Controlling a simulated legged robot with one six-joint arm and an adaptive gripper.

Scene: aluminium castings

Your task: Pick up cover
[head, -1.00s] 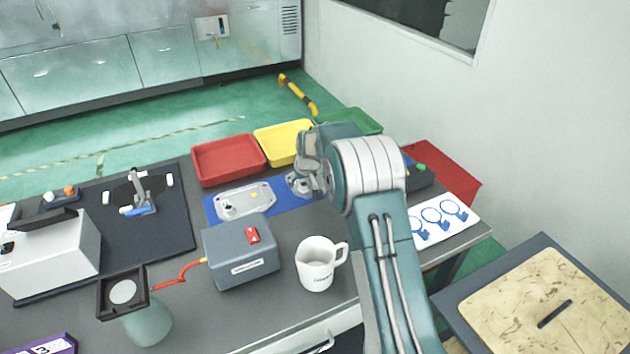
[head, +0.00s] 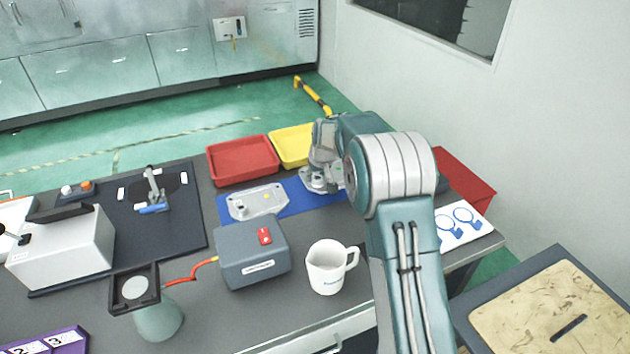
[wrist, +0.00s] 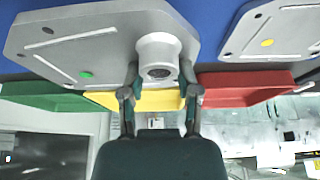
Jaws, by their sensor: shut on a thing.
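A grey cast cover (wrist: 95,40) with a green dot fills the upper left of the wrist view. My gripper (wrist: 160,78) is shut on its round raised boss, one finger on each side. In the head view this cover (head: 312,185) is over the right part of the blue mat, partly hidden by my gripper (head: 325,168). I cannot tell how far it is above the mat. A second cast cover (head: 255,203) with a yellow dot lies on the left of the mat and also shows in the wrist view (wrist: 285,30).
A red tray (head: 243,160) and a yellow tray (head: 290,145) stand behind the blue mat (head: 290,196). A green tray (wrist: 45,97) shows in the wrist view. A grey box (head: 250,255) and a white mug (head: 327,270) stand in front.

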